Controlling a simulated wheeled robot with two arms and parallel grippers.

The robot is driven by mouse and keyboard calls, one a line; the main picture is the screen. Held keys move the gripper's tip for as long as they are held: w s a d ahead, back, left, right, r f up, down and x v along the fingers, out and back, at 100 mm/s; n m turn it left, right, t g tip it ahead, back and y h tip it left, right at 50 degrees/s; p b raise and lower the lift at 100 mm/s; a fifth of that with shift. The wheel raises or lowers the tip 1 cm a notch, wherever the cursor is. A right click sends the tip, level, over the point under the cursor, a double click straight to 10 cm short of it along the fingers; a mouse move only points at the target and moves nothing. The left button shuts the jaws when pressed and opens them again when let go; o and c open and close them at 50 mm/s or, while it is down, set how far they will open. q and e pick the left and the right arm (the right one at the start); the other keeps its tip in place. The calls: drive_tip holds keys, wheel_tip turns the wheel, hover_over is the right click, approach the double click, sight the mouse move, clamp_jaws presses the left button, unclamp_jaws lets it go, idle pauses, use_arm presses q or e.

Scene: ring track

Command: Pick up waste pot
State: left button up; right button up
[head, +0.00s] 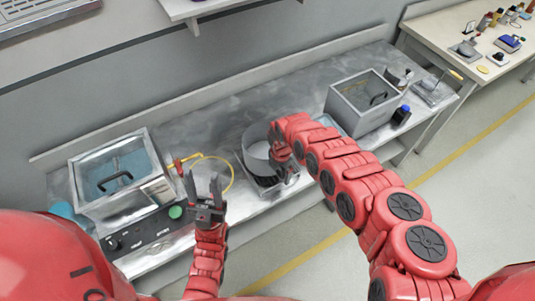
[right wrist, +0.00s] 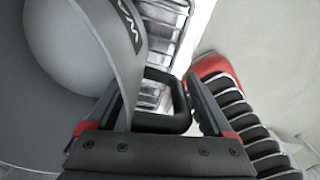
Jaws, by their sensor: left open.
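The grey waste pot (head: 256,150) sits upright over a dark wire rack on the metal bench in the head view. Its curved wall and label (right wrist: 120,35) fill the left of the right wrist view, with a black loop handle (right wrist: 166,120) beside it. My right gripper (head: 282,165) is at the pot's right side; in the wrist view its fingers (right wrist: 160,95) are spread, with the handle between them. Firm contact with the handle does not show. My left gripper (head: 203,178) is open and empty, left of the pot near the bench front.
A glass-lidded bath (head: 125,232) with a control panel stands on the bench at left. A yellow cable (head: 228,170) curls between it and the pot. A grey lidded box (head: 345,112) stands to the right. Bare bench (head: 210,115) lies behind the pot.

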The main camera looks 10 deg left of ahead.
clamp_jaws()
drive_tip(key=shift+r, duration=0.1)
idle(0.4)
